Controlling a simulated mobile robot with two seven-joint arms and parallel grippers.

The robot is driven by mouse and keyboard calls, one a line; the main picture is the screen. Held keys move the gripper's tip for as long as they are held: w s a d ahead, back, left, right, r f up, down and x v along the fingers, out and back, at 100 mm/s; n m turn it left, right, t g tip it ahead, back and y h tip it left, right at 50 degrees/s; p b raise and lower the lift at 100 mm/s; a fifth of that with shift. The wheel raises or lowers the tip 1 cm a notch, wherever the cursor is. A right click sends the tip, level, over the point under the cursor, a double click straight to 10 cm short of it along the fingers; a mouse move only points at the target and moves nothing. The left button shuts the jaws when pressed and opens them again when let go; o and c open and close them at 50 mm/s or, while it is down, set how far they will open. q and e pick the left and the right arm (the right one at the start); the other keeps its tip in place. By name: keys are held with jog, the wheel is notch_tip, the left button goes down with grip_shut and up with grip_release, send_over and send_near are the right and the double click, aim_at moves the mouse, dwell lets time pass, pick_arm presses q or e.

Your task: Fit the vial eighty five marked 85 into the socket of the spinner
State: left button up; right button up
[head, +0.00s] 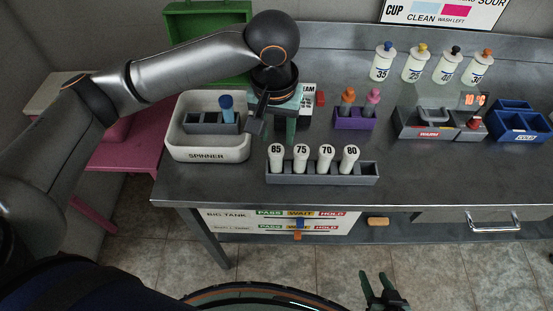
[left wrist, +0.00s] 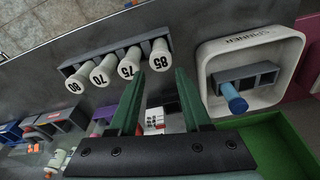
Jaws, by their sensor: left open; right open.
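The vial 85 (head: 276,158) stands white-capped at the left end of a grey rack (head: 322,180), beside vials 75, 70 and 80. It shows in the left wrist view (left wrist: 160,54), just beyond and between my open fingertips. The white spinner tub (head: 207,156) stands left of the rack. Inside it is a grey socket block (head: 203,128) with a blue-capped vial (head: 226,108) in one socket and other sockets empty. My left gripper (head: 274,130) is open and empty, above the table between spinner and rack. My right gripper (head: 384,290) is open and empty, low at the front.
A green box (head: 208,50) stands behind the spinner. A purple holder (head: 355,119) with two vials, a grey warm carrier (head: 425,125) and blue cold blocks (head: 518,122) stand to the right. Several bottles line the back. The table front right of the rack is clear.

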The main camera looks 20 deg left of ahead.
aim_at(276, 149)
pick_arm(q)
jog(key=shift+a+f, duration=0.1)
jog(key=shift+f, duration=2.95)
grip_shut()
